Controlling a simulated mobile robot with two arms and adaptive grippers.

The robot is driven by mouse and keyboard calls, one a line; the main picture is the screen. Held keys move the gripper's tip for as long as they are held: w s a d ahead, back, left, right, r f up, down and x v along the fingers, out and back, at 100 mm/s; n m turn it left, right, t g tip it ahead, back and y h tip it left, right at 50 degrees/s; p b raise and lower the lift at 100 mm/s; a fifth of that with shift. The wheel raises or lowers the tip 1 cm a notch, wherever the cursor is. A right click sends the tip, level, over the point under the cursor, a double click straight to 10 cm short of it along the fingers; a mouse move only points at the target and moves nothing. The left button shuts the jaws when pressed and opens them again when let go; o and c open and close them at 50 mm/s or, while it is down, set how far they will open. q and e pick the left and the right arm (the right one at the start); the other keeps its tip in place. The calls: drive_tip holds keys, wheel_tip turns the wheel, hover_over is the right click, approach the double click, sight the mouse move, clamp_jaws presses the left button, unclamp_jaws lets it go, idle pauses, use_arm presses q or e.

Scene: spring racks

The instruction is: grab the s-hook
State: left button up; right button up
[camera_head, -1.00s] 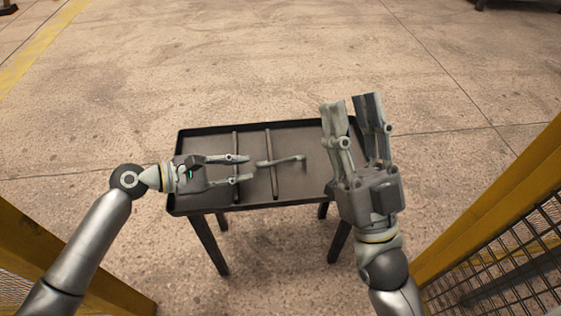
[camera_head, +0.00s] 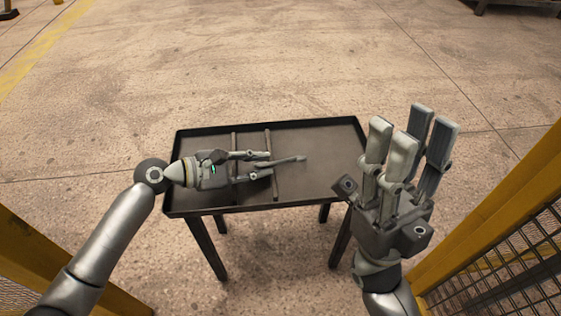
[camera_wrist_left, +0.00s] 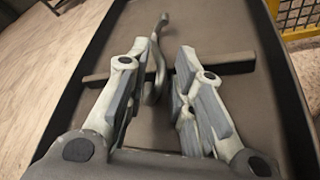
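The s-hook (camera_head: 291,160) is a grey curved metal rod lying on the dark tray table (camera_head: 335,150), across the right-hand bar. My left gripper (camera_head: 270,163) is low over the tray, with its fingers pointing right and on either side of the hook's near part. In the left wrist view the s-hook (camera_wrist_left: 154,62) runs between the fingertips of my left gripper (camera_wrist_left: 163,58). A gap shows beside the right finger; whether the left finger touches the hook is unclear. My right gripper (camera_head: 412,128) is open and empty, raised at the tray's right side.
Two thin bars, a left one (camera_head: 234,140) and a right one (camera_head: 268,145), cross the tray. The tray has a raised rim. Yellow posts and mesh fencing (camera_head: 500,265) stand close at the right, with another yellow post (camera_head: 30,250) at the left. The tray's right part is clear.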

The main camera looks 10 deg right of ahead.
use_arm(q)
drive_tip(key=shift+c, duration=0.3)
clamp_jaws()
drive_tip(key=shift+r, duration=0.1)
